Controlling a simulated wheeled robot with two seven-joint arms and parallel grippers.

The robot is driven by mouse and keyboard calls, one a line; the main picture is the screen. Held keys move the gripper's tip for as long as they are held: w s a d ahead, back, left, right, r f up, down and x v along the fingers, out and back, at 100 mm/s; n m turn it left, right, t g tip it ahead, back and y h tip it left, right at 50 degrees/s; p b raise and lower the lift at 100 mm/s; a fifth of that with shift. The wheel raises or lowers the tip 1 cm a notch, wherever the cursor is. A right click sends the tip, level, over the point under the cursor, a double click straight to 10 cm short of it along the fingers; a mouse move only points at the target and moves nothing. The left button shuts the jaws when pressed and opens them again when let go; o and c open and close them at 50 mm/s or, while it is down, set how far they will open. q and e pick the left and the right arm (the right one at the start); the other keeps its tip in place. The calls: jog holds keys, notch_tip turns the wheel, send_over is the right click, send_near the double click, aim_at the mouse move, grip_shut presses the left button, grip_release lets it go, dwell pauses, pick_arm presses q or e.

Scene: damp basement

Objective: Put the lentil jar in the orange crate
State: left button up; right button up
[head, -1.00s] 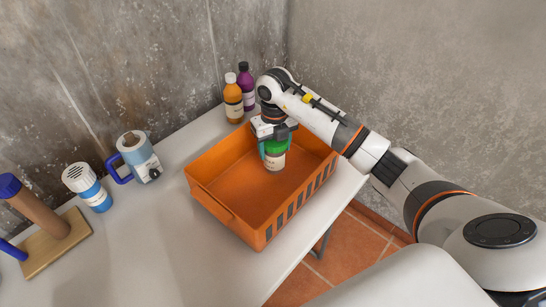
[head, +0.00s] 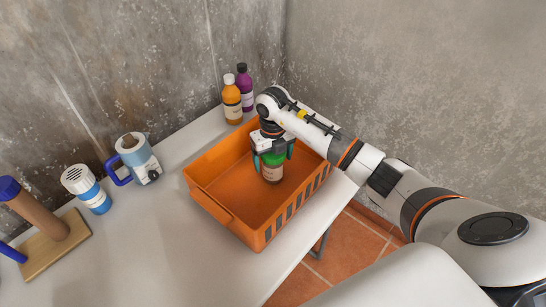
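The lentil jar (head: 272,174), with a green lid and a pale label over brown contents, is upright inside the orange crate (head: 254,236), towards its far right part. It appears to rest on the crate floor. My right gripper (head: 273,158) points down over the jar from above. Its two fingers stand apart on either side of the green lid and look open, spread wider than the lid. The crate's inside is otherwise empty. My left gripper is not in view.
An orange bottle (head: 232,102) and a purple bottle (head: 244,88) stand behind the crate. A blue-grey mug (head: 139,158), a white-and-blue shaker (head: 88,190) and a wooden stand (head: 56,246) are on the left. The table (head: 150,255) is clear in front.

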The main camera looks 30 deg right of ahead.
jog(key=shift+r, duration=0.1)
notch_tip(320, 180, up, 12)
jog(key=shift+r+b, duration=0.1)
jog(key=shift+b, duration=0.65)
